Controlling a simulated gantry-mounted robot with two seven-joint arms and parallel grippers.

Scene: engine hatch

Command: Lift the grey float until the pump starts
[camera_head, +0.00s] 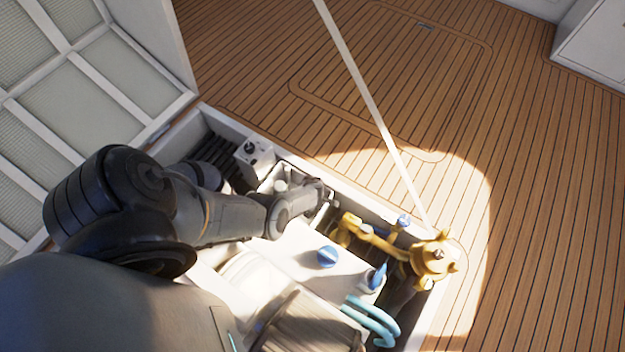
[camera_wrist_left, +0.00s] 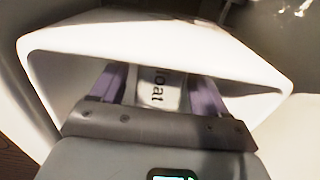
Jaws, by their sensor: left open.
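The float (camera_wrist_left: 158,88) shows in the left wrist view as a pale grey block with dark lettering ending in "oat". My left gripper (camera_wrist_left: 156,84) is open, with one purple-padded finger on each side of the float. I cannot tell whether either pad touches it. In the head view my left gripper (camera_head: 326,196) reaches down into the open hatch, beside a pale bin (camera_head: 268,181). The float cannot be made out clearly there. The pump cannot be identified for certain. My right gripper is not in view.
A white rim (camera_wrist_left: 60,45) surrounds the fingers closely in the wrist view. The hatch holds a switch box (camera_head: 253,150), a white tank with a blue cap (camera_head: 327,256), yellow valve piping (camera_head: 432,260) and a teal hose (camera_head: 372,318). A pale pole (camera_head: 365,95) slants across the wooden deck.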

